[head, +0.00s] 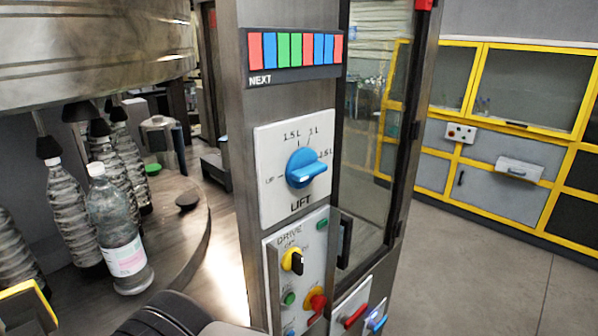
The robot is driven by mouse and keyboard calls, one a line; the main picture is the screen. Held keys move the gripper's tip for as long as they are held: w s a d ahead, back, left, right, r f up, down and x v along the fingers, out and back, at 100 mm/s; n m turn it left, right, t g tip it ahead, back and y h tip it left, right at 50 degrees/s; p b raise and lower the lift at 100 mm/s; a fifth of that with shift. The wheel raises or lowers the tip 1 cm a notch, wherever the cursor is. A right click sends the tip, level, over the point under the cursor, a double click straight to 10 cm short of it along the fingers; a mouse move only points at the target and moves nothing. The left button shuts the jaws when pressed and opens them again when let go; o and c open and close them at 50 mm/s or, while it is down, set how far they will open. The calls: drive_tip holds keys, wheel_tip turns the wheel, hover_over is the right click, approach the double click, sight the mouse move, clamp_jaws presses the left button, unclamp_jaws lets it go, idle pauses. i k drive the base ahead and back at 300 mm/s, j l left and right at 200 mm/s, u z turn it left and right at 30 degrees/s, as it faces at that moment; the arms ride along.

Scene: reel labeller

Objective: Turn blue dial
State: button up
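The blue dial (301,169) is on a white panel (270,203) marked "LIFT", on the front of a grey metal post. Around it are marks that seem to read "UP" at left, "1.5 L" and "1 L" above, and a third litre mark at right. The dial's long grip points right, towards that right mark. Nothing touches the dial. My gripper is not in view; a dark part at the bottom edge looks like my arm.
Above the dial is a "NEXT" strip (293,76) of coloured bars. Below is a "DRIVE" panel (319,248) with a yellow-and-black switch (291,261) and a red knob (316,301). A glass door stands right of the post. Bottles (119,232) stand on the round platform at left.

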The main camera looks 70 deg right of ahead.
sight(301, 167)
drive_tip(key=z, duration=0.45)
drive_tip(key=k+l+z, duration=0.1)
drive_tip(key=z, duration=0.75)
drive_tip(key=l+z, duration=0.15)
drive_tip(key=z, duration=0.25)
drive_tip(key=k+l, duration=0.05)
